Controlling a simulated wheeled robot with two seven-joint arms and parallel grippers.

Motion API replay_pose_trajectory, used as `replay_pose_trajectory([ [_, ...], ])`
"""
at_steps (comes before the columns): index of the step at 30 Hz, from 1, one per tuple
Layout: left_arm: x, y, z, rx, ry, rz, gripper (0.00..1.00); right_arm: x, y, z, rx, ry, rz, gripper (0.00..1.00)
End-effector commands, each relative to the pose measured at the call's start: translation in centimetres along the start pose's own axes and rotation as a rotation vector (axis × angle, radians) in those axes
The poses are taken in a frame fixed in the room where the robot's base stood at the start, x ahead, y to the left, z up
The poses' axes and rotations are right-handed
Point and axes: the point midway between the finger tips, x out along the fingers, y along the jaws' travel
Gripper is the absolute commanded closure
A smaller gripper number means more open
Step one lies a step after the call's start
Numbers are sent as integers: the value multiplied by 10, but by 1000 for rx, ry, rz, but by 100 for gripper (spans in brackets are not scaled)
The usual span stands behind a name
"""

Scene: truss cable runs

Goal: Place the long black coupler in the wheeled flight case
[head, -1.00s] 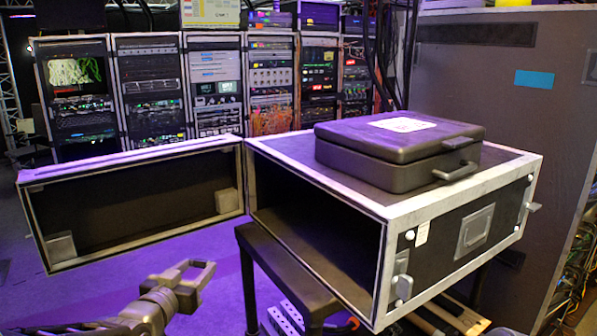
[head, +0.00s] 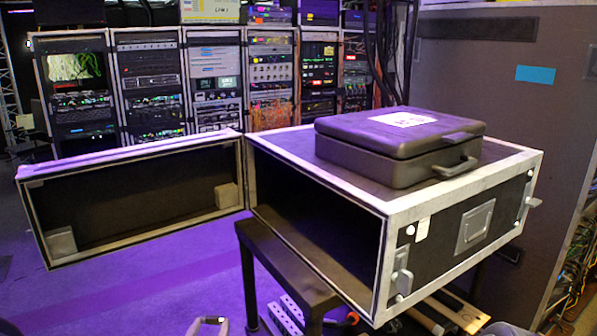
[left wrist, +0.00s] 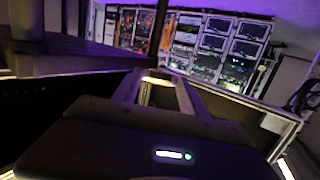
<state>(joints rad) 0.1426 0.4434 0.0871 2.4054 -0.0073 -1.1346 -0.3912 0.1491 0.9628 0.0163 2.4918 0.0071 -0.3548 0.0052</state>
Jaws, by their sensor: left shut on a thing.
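My left gripper (head: 208,325) shows only as its tip at the bottom edge of the head view, left of the black stand. In the left wrist view its two grey fingers (left wrist: 158,82) come together at their tips. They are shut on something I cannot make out. I cannot pick out the long black coupler in either view. A black flight case (head: 445,255) with silver edges rests on the black stand, its near-left side open and dark inside. No wheels show on it. My right gripper is not in view.
A closed black hard case (head: 370,160) sits on the flight case. An open shallow case part (head: 130,205) stands to the left. The black stand (head: 260,250) has loose tools beneath it. A tall grey cabinet (head: 470,110) blocks the right; equipment racks (head: 150,85) line the back.

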Motion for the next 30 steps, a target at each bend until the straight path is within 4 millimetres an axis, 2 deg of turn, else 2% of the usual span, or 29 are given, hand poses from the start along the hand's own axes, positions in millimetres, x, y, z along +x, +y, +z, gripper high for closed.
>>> replay_pose_trajectory([
  [3, -21, 0, -8, 1, 2, 0, 96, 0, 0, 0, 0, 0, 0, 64],
  [6, -30, 0, -10, 0, 1, 0, 96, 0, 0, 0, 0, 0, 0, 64],
  [25, -30, 0, -10, -1, 1, 0, 96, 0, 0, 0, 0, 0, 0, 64],
  [30, -36, 0, -9, -1, 2, 0, 96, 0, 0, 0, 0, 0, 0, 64],
])
